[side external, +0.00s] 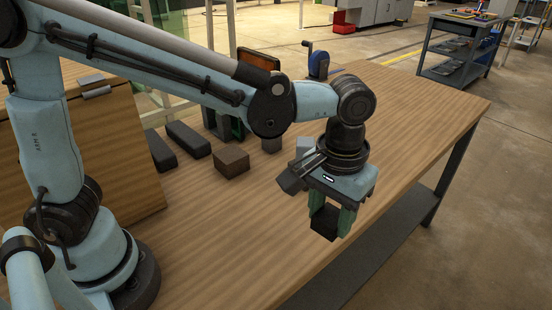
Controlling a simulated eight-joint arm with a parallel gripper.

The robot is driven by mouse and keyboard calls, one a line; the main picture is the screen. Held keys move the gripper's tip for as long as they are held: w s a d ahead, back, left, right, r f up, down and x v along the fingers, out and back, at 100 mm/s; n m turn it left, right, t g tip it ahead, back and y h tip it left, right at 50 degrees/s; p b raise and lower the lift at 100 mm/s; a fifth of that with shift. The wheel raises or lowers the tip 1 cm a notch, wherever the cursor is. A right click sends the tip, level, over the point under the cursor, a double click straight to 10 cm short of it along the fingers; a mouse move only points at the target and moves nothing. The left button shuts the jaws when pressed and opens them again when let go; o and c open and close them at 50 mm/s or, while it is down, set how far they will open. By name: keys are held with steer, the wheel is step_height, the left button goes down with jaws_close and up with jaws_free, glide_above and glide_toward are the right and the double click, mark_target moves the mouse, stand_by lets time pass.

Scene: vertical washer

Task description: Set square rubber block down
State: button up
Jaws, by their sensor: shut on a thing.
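My gripper (331,217) hangs pointing down over the right front part of the wooden table (420,110). Its green fingers are shut on a black square rubber block (325,223). The fingers hide parts of the block's sides. I cannot tell from this view whether the block's underside touches the table or is a little above it.
A brown block (232,161), a small grey block (271,145) and two long dark blocks (188,139) (158,150) stand left of my gripper. A blue device (318,64) stands at the back. A wooden box (113,150) is at left. The table's right side is clear.

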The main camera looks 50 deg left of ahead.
steer(key=s+a+n, duration=0.1)
steer(key=s+a, duration=0.2)
steer(key=s, duration=0.4)
steer(key=n, duration=0.2)
glide_above(236, 284)
step_height(236, 284, down, 3)
steer(key=shift+w+f, duration=0.1)
steer(key=shift+f, duration=3.75)
steer(key=shift+f, duration=0.15)
steer(key=o, duration=1.1)
